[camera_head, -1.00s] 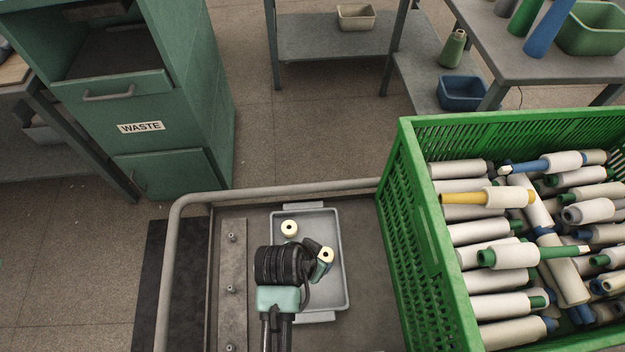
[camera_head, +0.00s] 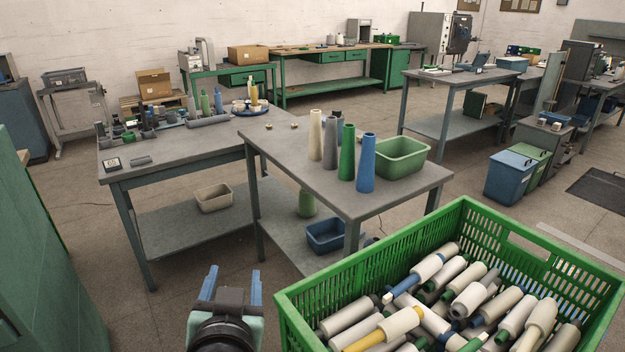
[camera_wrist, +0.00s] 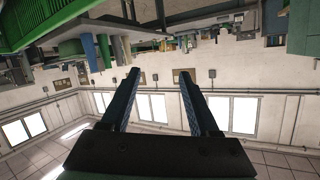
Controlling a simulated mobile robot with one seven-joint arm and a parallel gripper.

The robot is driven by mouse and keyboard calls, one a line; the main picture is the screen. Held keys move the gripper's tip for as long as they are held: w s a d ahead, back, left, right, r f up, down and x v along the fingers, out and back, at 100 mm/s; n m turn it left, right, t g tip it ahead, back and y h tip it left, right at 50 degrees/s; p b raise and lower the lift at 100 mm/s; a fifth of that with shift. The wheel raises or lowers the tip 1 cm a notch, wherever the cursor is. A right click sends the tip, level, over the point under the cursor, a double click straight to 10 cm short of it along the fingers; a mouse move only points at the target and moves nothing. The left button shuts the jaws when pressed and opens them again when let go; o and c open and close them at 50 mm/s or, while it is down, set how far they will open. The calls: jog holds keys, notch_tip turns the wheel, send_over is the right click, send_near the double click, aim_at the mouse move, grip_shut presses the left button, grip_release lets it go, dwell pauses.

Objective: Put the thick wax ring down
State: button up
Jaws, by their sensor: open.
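My gripper (camera_head: 234,272) is raised at the bottom of the head view, left of the green crate. Its two blue fingers are spread and point up and away. In the wrist view my gripper (camera_wrist: 158,74) is open, with nothing between the fingers. No thick wax ring can be made out for certain now. Two tiny pale-topped pieces, the left piece (camera_head: 268,127) and the right piece (camera_head: 294,126), lie on the grey table (camera_head: 275,150); they are too small to identify. The grey tray seen earlier is out of view.
The green crate (camera_head: 372,258) full of yarn cones stands close at right. Tall cones, including a blue cone (camera_head: 366,162), and a green bin (camera_head: 402,157) stand on the grey table. A green cabinet (camera_head: 45,250) is at left. Floor is clear between cabinet and tables.

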jog(key=d+r+t, duration=0.4)
jog(key=r+t, duration=0.1)
jog(key=r, duration=1.1)
jog(key=s+d+r+t, duration=0.2)
jog(key=s+r, duration=0.2)
jog(key=r, duration=0.3)
jog(key=s+d+r+t+h, duration=0.1)
jog(key=s+d+r+t, duration=0.2)
jog(key=r, duration=0.5)
jog(key=s+d+r+t+h, duration=0.1)
jog(key=s+d+r+t, duration=0.1)
jog(key=s+r, duration=0.3)
notch_tip(320, 180, up, 2)
jog(key=shift+s+d+r+n+t, duration=0.15)
jog(key=shift+s+d+n+t, duration=0.05)
jog(key=shift+s+n+t, duration=0.25)
notch_tip(320, 180, up, 12)
jog(key=p, duration=1.1)
jog(key=shift+p, duration=0.35)
jog(key=shift+w+f, duration=0.1)
jog(key=shift+f, duration=0.25)
jog(key=shift+c, duration=0.9)
jog(key=shift+d, duration=0.1)
